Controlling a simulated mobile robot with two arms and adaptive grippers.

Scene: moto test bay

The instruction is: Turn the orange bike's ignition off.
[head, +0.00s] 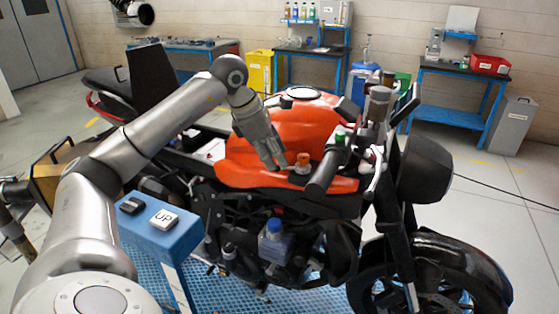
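The orange bike (292,133) stands on a blue grid platform, with its front wheel to the right. A small round orange and pale part (302,163) sits at the front of the tank beside the handlebar grip; it may be the ignition, but it is too small to tell its position. My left gripper (275,167) points down over the tank, just left of that part, with a small gap apparent between them. Its fingers look close together, but I cannot tell whether they are shut. I see nothing held. My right gripper is out of view.
The handlebar grip (326,173) and a green button (340,137) lie close right of my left gripper. Workbenches (456,73) line the back wall.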

